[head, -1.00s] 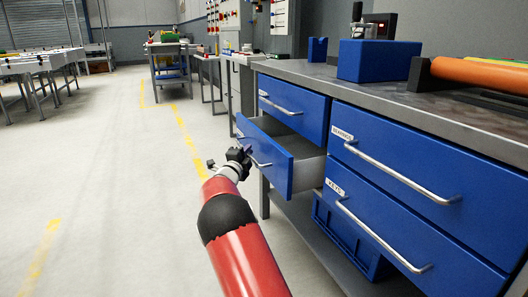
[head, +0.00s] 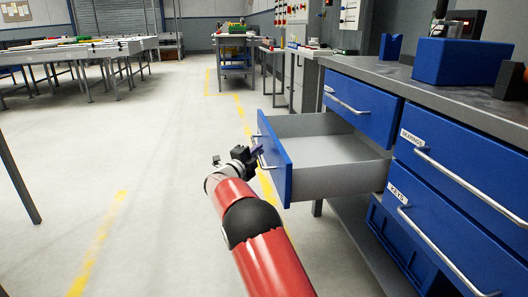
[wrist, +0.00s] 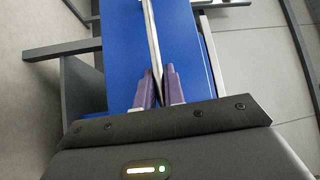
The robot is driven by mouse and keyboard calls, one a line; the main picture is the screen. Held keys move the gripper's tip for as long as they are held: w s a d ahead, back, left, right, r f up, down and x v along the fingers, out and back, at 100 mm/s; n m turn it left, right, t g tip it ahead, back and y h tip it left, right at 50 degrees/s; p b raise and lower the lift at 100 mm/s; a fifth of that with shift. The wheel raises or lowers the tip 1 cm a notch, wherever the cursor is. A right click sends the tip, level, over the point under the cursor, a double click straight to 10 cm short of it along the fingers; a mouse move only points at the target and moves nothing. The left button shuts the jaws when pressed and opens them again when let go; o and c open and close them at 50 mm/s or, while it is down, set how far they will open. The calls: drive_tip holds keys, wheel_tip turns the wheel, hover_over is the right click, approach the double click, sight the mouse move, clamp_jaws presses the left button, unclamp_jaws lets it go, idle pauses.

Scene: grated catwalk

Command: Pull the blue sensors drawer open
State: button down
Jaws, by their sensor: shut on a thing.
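The blue drawer (head: 274,152) at the lower left of the workbench stands well out of its cabinet in the head view. Its grey inside (head: 335,160) shows and looks empty. My gripper (head: 255,152) is at the drawer's front, shut on its metal bar handle (head: 264,160). In the wrist view the handle (wrist: 152,40) runs between the two purple fingers of my gripper (wrist: 158,88), with the blue drawer front (wrist: 122,45) behind it. No label can be read on this drawer's front.
Other blue drawers stay shut: one above (head: 362,103), one labelled bearings (head: 465,170) and one labelled keys (head: 430,225). A blue crate (head: 400,245) sits on the shelf below. Open floor (head: 150,170) lies to the left.

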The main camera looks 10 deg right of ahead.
drive_tip(key=shift+a, duration=0.1)
drive_tip(key=c, duration=1.5)
unclamp_jaws()
drive_tip(key=v, duration=0.7)
drive_tip(key=shift+s+a, duration=0.25)
drive_tip(key=shift+s, duration=0.05)
